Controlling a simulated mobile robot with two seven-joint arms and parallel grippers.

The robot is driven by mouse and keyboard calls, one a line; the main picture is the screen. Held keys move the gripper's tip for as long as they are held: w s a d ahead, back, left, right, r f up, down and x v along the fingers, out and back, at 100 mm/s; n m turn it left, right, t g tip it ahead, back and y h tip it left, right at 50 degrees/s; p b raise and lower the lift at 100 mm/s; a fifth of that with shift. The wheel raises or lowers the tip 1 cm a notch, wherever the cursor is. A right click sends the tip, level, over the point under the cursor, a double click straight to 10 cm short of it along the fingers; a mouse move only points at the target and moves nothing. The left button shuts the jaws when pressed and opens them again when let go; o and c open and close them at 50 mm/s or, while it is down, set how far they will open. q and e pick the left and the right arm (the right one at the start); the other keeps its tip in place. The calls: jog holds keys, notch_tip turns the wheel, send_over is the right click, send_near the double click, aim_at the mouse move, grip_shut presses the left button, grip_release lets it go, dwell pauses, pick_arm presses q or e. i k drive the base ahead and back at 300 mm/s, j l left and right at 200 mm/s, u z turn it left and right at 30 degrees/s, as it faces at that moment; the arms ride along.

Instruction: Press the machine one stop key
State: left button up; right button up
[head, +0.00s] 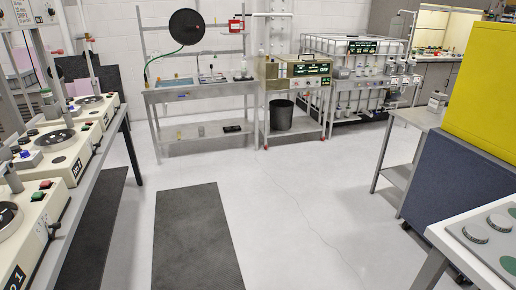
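Machine one (47,215) is the nearest cream machine on the left bench, cut off by the left edge of the head view, with a black label ending in 1 on its front. On its top are a red key (46,184) and a green key (39,196) side by side; any lettering on them is too small to read. The red one looks like the stop key. Neither of my grippers shows in this view.
Several similar machines stand farther along the bench (102,160). Dark mats (190,235) lie on the open floor beside it. A sink table (200,92) and carts are at the back. A yellow box (485,85) and a white table (450,235) are at right.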

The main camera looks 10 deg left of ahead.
aim_at(45, 184)
jog(key=u, duration=2.35)
